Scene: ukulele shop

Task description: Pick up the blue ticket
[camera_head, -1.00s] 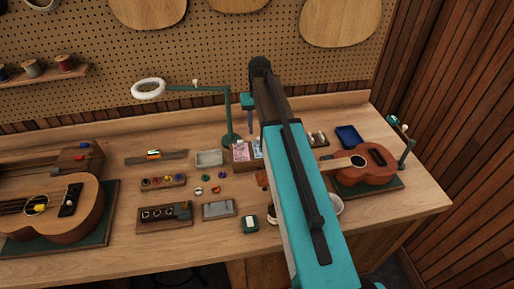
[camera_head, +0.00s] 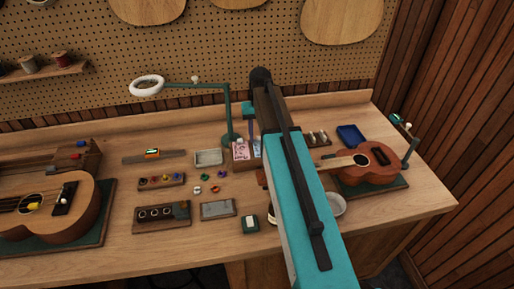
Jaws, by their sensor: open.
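A small light-blue ticket (camera_head: 257,149) shows as a pale strip beside a pink ticket (camera_head: 240,150), in a wooden holder at the back middle of the bench. My arm partly hides the blue ticket. The end of my gripper (camera_head: 250,129) shows as a narrow blue-grey piece left of my arm, just above the tickets. It is open, with nothing visible in it. Its fingertips are too small to tell apart, and I cannot tell whether it touches the ticket.
A green lamp (camera_head: 228,115) stands directly left of my gripper. A grey tray (camera_head: 209,158) and several small coloured parts lie left of the tickets. A ukulele (camera_head: 370,162) and a blue tray (camera_head: 351,134) are at right. A larger instrument (camera_head: 84,213) lies at left.

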